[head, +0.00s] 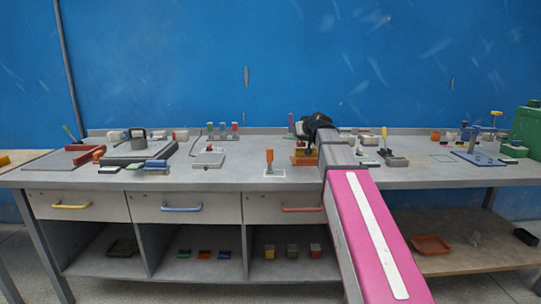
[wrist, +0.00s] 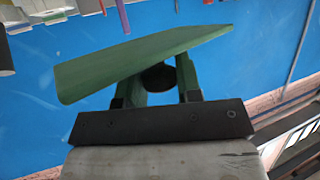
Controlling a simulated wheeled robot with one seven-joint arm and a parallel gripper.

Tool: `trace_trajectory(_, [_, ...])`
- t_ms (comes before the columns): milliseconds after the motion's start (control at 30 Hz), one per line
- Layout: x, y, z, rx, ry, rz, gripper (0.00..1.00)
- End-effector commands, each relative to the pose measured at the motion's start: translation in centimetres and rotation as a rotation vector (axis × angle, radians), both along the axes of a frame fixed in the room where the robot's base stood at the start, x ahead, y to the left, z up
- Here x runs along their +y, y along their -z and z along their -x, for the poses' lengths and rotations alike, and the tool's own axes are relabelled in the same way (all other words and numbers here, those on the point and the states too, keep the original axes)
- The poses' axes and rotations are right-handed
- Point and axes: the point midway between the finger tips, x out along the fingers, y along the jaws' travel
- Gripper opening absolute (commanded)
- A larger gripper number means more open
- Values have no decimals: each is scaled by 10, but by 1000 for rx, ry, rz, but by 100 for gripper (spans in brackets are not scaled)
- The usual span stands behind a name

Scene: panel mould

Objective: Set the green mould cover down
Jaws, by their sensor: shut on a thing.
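The green mould cover (wrist: 140,62) spans the middle of the wrist view as a flat, tilted plate with green parts beneath it near my fingers. My gripper (wrist: 155,90) is shut on it, with the dark fingers below the plate. In the head view my gripper (head: 314,126) is a dark shape over the back middle of the bench, at the end of my pink and grey arm. I cannot make out the cover there. An orange and brown block-like thing (head: 304,159) stands just below my gripper in that view, partly hidden by my arm.
The grey bench (head: 235,179) carries many small things. An orange-handled tool (head: 270,157) stands on a white-marked patch left of my arm. A grey plate (head: 208,160) lies further left, and a blue plate (head: 478,158) at right.

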Motion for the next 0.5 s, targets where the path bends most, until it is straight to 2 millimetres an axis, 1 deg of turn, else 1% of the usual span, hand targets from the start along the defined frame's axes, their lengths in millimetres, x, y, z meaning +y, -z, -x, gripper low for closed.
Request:
trace_trajectory(33, [-8,4,5,-1,55,2,9])
trace_trajectory(200, [-31,8,12,-2,211,2,9])
trace_trajectory(400, [-48,7,18,-1,320,1,9])
trace_trajectory(500, [-51,7,20,0,346,-1,9])
